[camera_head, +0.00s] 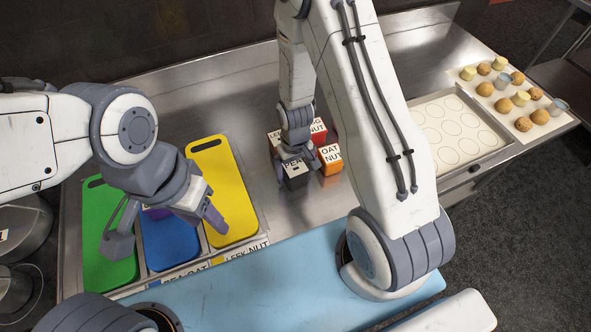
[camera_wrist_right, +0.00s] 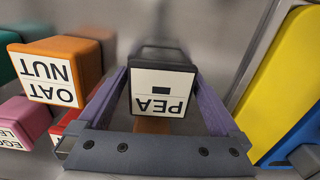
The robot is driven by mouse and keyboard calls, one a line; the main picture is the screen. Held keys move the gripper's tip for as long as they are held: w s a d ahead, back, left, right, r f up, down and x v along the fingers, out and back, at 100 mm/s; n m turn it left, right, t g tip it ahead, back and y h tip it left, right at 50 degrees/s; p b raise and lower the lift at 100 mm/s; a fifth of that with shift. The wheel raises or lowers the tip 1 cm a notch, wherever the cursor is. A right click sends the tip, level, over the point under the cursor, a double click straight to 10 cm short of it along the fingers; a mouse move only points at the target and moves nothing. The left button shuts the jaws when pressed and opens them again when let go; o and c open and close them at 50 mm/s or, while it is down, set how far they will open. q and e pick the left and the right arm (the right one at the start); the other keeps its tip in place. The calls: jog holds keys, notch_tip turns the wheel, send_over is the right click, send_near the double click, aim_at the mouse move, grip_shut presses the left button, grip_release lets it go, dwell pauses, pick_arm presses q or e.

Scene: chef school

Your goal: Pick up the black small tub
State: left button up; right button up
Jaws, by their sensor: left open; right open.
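The black small tub (camera_head: 296,182) stands on the steel counter, its white lid label reading PEA. In the right wrist view the black tub (camera_wrist_right: 160,92) lies between the two purple-padded fingers of my right gripper (camera_wrist_right: 161,78). My right gripper (camera_head: 297,163) is open, its fingers on either side of the tub; I cannot tell if they touch it. It partly covers the tub in the head view.
An orange OAT NUT tub (camera_head: 330,160) stands just right of the black tub, with red tubs (camera_head: 318,132) behind. Green (camera_head: 108,262), blue (camera_head: 170,245) and yellow (camera_head: 222,185) boards lie to the left. A tray (camera_head: 503,142) lies right. Bare counter lies between yellow board and tubs.

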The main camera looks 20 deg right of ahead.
jog(key=shift+f, duration=0.75)
jog(key=c, duration=1.5)
jog(key=shift+r, duration=0.15)
